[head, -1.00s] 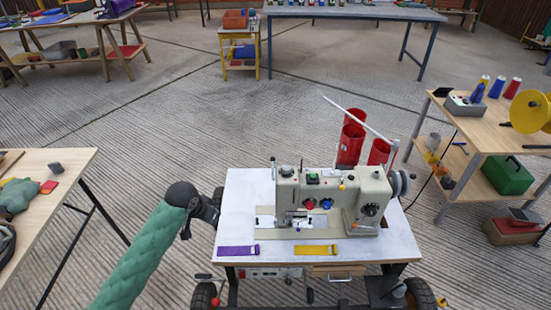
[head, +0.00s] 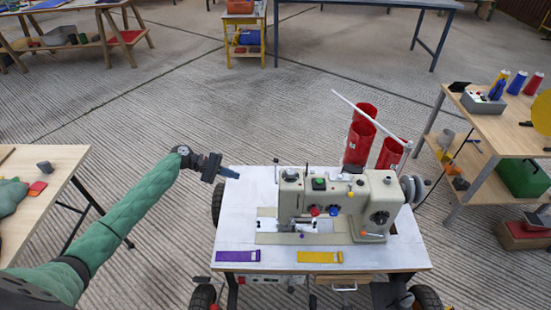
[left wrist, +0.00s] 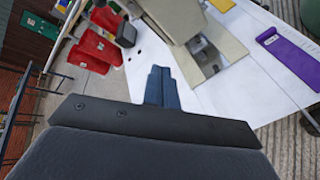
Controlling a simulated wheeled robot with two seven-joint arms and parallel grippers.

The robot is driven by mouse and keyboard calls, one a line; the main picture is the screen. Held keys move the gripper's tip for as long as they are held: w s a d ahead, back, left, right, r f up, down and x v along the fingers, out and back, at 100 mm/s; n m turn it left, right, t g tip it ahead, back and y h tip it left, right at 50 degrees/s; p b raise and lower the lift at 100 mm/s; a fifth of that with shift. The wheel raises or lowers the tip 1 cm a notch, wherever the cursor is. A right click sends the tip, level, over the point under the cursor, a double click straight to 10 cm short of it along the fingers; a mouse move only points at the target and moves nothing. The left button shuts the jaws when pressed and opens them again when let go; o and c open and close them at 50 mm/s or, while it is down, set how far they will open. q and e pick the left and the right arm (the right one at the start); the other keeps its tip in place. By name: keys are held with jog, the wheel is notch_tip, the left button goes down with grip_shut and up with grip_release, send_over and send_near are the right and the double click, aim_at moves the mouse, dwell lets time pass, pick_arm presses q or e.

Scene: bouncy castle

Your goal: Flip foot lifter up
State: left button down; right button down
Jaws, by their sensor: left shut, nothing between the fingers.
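The beige sewing machine (head: 340,200) stands on a white-topped wheeled table (head: 232,222). Its needle and foot area (head: 308,228) is at the left end, above the bed plate. The foot lifter is too small to tell apart in either view. My left gripper (head: 232,174) is shut and empty, its blue-grey fingers at the table's back left corner, left of the machine head and apart from it. In the left wrist view the shut fingers (left wrist: 162,90) point toward the machine's head end, and the metal foot area (left wrist: 205,55) lies right of them.
Red cylinders (head: 359,143) and a slanted white rod (head: 365,113) rise behind the machine. A side table (head: 50,160) is at the left. The table top left of the machine is clear.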

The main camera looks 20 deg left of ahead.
pick_arm(q)
jog(key=w+r+n, duration=0.1)
jog(key=n, duration=0.1)
jog(key=w+n+t+h, duration=0.1)
jog(key=n, duration=0.2)
jog(key=w+r+n+t+h, duration=0.1)
jog(key=n, duration=0.1)
jog(key=shift+w+r+n, duration=0.15)
jog(key=shift+r+n, duration=0.15)
jog(key=shift+r, duration=0.05)
pick_arm(e)
jog(key=shift+w+a+r+t, duration=0.1)
jog(key=shift+w+t, duration=0.2)
jog(key=shift+w, duration=0.4)
pick_arm(q)
jog(key=shift+d, duration=0.15)
